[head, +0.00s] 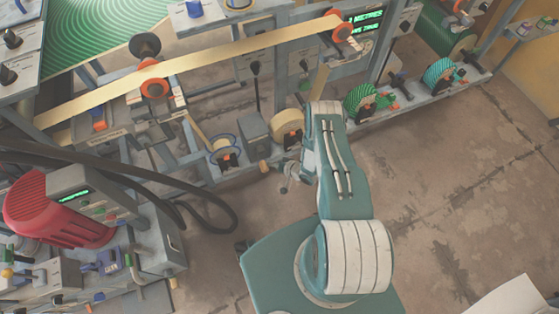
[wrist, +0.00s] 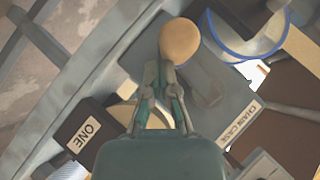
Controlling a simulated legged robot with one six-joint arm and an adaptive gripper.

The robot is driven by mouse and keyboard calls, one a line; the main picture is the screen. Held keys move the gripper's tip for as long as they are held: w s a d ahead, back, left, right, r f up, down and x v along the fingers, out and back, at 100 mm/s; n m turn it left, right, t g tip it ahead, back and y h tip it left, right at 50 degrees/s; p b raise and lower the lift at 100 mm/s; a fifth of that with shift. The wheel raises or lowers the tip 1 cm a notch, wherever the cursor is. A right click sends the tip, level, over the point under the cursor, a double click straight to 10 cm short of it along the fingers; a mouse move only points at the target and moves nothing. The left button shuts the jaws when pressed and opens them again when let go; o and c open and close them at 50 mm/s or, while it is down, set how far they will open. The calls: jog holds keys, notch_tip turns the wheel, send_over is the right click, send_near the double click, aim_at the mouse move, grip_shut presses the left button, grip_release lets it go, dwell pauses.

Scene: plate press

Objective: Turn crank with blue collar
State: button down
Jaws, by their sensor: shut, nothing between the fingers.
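A tan rounded knob (wrist: 180,40) sits just beyond my gripper's fingertips in the wrist view, in front of a grey box labelled CHAIN CASE (wrist: 248,122). In the head view the knob (head: 264,167) shows below the grey case (head: 256,132). A blue ring (wrist: 238,50) circles a pale roll beside the case; it also shows in the head view (head: 221,143). I cannot tell whether this ring is the crank's collar. My gripper (wrist: 164,68) is shut and empty, its tips close to the knob; contact is unclear. In the head view it (head: 283,172) is small, right of the knob.
A dark block marked ONE (wrist: 85,137) is at lower left in the wrist view. A cream roll (head: 286,127) stands right of the case. Green (head: 361,102) and teal (head: 440,74) wheels lie farther right. Black hoses (head: 150,180) loop at left.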

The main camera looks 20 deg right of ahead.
aim_at(264, 171)
jog(key=shift+a+f, duration=0.4)
jog(key=shift+a, duration=0.1)
jog(key=shift+s+a, duration=0.1)
jog(key=shift+a, duration=1.5)
jog(key=shift+a+r+m+t+y, duration=0.2)
jog(key=shift+a+m+t+y, duration=0.25)
jog(key=shift+m+y, duration=0.6)
jog(key=a+r+m+t+y, duration=0.1)
jog(key=a+m+y, duration=0.1)
jog(key=y, duration=0.1)
jog(key=shift+r, duration=0.15)
jog(key=shift+r, duration=0.1)
